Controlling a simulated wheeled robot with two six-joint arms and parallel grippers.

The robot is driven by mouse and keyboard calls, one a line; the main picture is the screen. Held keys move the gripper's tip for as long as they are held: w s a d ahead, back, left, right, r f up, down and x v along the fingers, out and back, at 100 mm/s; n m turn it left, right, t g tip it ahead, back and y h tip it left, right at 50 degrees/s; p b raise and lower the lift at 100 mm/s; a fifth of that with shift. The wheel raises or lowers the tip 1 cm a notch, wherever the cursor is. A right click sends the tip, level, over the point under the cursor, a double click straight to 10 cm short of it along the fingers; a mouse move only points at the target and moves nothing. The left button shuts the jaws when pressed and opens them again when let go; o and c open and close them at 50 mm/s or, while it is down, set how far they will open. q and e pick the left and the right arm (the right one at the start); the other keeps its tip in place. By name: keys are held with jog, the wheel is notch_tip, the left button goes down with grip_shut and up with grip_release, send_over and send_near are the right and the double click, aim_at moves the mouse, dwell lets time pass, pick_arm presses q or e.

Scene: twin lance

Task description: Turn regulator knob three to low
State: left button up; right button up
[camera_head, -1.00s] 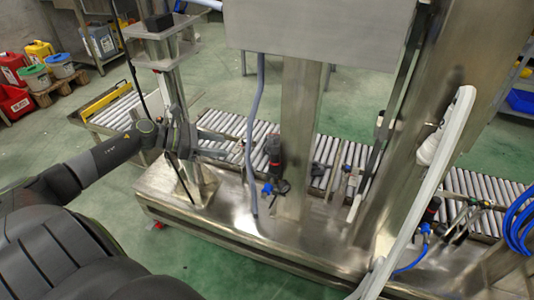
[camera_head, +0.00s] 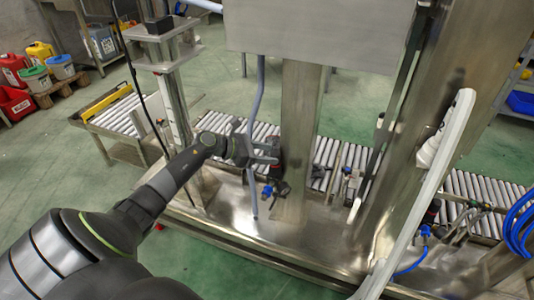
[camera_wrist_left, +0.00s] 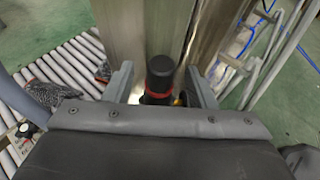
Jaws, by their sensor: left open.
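A regulator with a black knob and a red ring (camera_wrist_left: 160,75) stands against the steel column in the left wrist view. In the head view the same regulator (camera_head: 276,155) sits on the column above a blue fitting. My left gripper (camera_head: 268,152) reaches it from the left and is open. In the left wrist view its two fingers (camera_wrist_left: 160,88) stand one on each side of the knob, with gaps visible. The number of this regulator cannot be read. Another regulator (camera_head: 432,210) with a blue fitting is at the right. My right gripper is not in view.
A steel column (camera_head: 301,120) rises behind the regulator. A grey hose (camera_head: 253,150) hangs close to my left gripper. A roller conveyor (camera_head: 330,155) runs behind. A pale slanted bar (camera_head: 430,190) and blue hoses (camera_head: 518,228) are at the right.

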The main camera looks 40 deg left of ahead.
pick_arm(q)
jog(key=shift+w+d+f, duration=0.1)
jog(key=c, duration=1)
